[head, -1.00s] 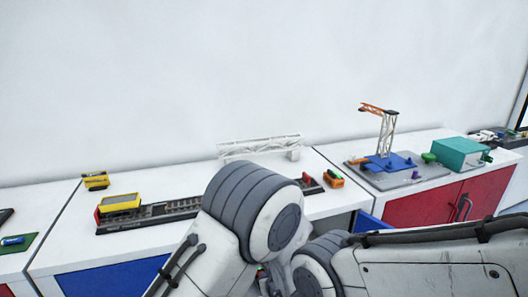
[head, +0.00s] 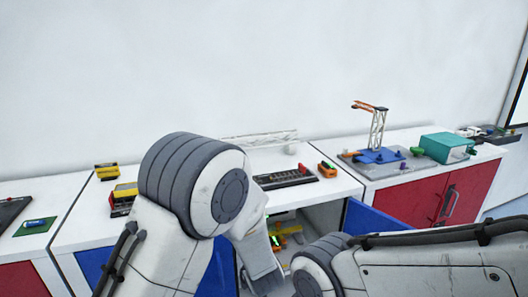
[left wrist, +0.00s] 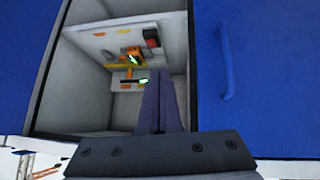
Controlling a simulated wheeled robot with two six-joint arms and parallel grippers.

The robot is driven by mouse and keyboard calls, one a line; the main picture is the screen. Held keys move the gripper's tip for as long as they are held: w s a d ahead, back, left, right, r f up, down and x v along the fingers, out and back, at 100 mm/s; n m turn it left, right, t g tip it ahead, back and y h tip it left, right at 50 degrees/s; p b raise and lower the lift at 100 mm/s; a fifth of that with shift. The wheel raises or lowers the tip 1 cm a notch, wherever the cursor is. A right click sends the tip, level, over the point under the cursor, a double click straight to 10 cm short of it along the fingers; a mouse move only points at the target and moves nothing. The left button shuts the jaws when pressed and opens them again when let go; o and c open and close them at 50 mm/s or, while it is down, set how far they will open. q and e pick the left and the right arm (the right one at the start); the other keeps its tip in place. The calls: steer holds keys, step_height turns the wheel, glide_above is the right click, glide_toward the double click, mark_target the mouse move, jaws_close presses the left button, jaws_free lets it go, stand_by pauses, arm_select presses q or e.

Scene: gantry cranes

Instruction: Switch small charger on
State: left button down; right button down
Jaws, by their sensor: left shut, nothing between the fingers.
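An open cabinet (left wrist: 85,110) holds a pale panel on its inside in the left wrist view. On the panel are an orange device with a green part (left wrist: 131,54), a second small item with a light green part (left wrist: 135,80), and a red and dark block (left wrist: 152,38). Which of these is the small charger I cannot tell. The head view shows orange and green parts (head: 280,238) inside the same cabinet. My left gripper (left wrist: 162,75) is shut and empty, its fingers pointing into the cabinet, overlapping the panel's lower edge in view. My right gripper is not in view.
Blue doors flank the opening; one has a handle (left wrist: 226,62). The open blue door (head: 378,222) also shows in the head view. On the counters stand an orange and green device (head: 327,170), a crane model (head: 377,130) and a teal box (head: 447,148).

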arm_select(q)
steer(key=s+a+r+m+g, duration=0.2)
steer(key=s+a+r+g, duration=0.15)
steer(key=s+a, duration=0.5)
steer(key=s+a+r+m+g, duration=0.15)
steer(key=s+a+r, duration=0.25)
steer(key=s+a, duration=0.45)
steer(key=s+d+r+m+g+h, duration=0.1)
steer(key=s+d+r+m, duration=0.1)
steer(key=s+d, duration=0.4)
steer(key=s+d+r+m+g, duration=0.2)
steer(key=s+d+r+m, duration=0.1)
steer(key=s+d+m, duration=0.2)
steer(key=s+d, duration=0.1)
steer(key=d, duration=0.1)
steer(key=shift+s+d+r+h, duration=0.15)
steer(key=shift+s+d+h, duration=0.2)
steer(key=shift+s+h, duration=0.05)
